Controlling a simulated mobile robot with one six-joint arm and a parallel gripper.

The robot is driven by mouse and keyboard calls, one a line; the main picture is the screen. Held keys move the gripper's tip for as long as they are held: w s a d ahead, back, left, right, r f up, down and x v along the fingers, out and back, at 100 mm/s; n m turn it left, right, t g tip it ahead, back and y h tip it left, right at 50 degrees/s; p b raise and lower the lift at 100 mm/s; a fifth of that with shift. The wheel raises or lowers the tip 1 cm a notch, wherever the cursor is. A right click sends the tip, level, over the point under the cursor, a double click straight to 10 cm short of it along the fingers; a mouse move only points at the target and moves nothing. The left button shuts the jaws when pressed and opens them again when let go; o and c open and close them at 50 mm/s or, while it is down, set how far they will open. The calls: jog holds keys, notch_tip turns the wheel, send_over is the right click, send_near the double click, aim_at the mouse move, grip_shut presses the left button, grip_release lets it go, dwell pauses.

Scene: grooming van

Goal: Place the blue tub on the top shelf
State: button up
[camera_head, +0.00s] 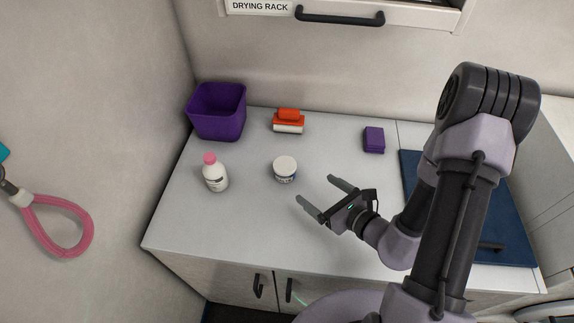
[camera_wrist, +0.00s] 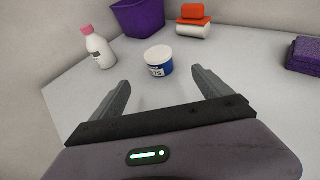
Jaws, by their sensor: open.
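The blue tub (camera_head: 285,170) is a small round tub with a white lid and a white label, standing upright on the grey counter. In the wrist view the tub (camera_wrist: 159,62) is just beyond the fingertips, midway between them, and its blue side shows. My gripper (camera_head: 316,188) is open and empty, low over the counter to the right of the tub, its fingers pointing towards it; it also shows in the wrist view (camera_wrist: 160,77). A gap separates fingers and tub. No shelf marked as the top one shows; a rack labelled "DRYING RACK" (camera_head: 262,7) is cut off at the top.
A white bottle with a pink cap (camera_head: 215,175) stands left of the tub. A blue mat (camera_head: 505,225) lies right, behind my arm. A pink loop (camera_head: 62,235) hangs left.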

jog(key=b, duration=0.8)
send_near(286, 168)
jog(key=f, duration=0.1)
jog(key=w+f, duration=0.1)
jog(key=shift+w+a+f, duration=0.15)
jog(key=shift+a+f, duration=0.05)
jog(key=shift+f, duration=0.1)
jog(key=x, duration=0.2)
jog(key=p+x, duration=0.1)
jog(key=shift+w+a+r, duration=0.25)
jog(key=b+x, duration=0.1)
jog(key=x, duration=0.5)
jog(key=shift+w+r, duration=0.15)
jog(key=shift+w, duration=0.1)
jog(key=shift+s, duration=0.1)
jog(key=shift+c, duration=0.4)
